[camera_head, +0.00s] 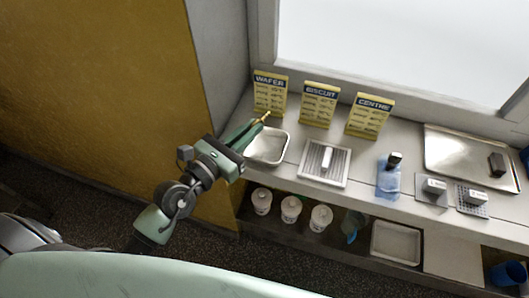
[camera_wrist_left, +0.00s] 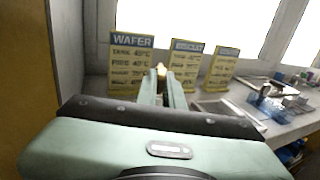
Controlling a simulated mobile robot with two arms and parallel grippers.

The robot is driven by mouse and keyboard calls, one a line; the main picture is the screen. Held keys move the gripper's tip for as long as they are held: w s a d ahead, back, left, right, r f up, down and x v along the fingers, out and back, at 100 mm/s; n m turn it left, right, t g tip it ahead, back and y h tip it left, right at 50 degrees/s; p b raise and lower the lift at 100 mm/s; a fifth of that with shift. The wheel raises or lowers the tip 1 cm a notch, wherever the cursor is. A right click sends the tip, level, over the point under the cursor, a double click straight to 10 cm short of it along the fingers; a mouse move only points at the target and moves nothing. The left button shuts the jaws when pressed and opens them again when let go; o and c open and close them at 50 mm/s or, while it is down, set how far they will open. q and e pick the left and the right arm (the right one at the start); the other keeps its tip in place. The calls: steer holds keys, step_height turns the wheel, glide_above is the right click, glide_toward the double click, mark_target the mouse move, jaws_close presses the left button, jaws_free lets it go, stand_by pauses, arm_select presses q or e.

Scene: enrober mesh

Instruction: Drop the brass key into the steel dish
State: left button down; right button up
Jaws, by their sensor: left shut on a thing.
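The brass key (camera_head: 264,117) is a small golden piece at the tips of my left gripper (camera_head: 257,124). The left gripper is shut on it, and the key also shows at the fingertips in the left wrist view (camera_wrist_left: 161,71). The steel dish (camera_head: 279,148) is a shallow square tray on the counter. In the head view the fingers and key appear over the dish's back left edge; their height above it is hard to tell. Part of the dish's left side is hidden by the gripper. My right gripper is not in view.
Yellow WAFER (camera_head: 270,92), BISCUIT (camera_head: 319,104) and CENTRE (camera_head: 369,116) cards stand behind. A ribbed tray (camera_head: 310,172) with a white block lies right of the dish, then a blue bottle (camera_head: 388,180) and a large metal tray (camera_head: 455,150). White tubs (camera_head: 291,208) stand on the lower shelf.

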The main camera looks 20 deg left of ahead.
arm_select(q)
steer(key=shift+f, duration=0.4)
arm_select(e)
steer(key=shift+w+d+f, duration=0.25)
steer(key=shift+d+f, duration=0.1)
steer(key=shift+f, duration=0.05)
arm_select(q)
steer(key=c, duration=1.5)
jaws_free()
steer(key=shift+o, duration=0.2)
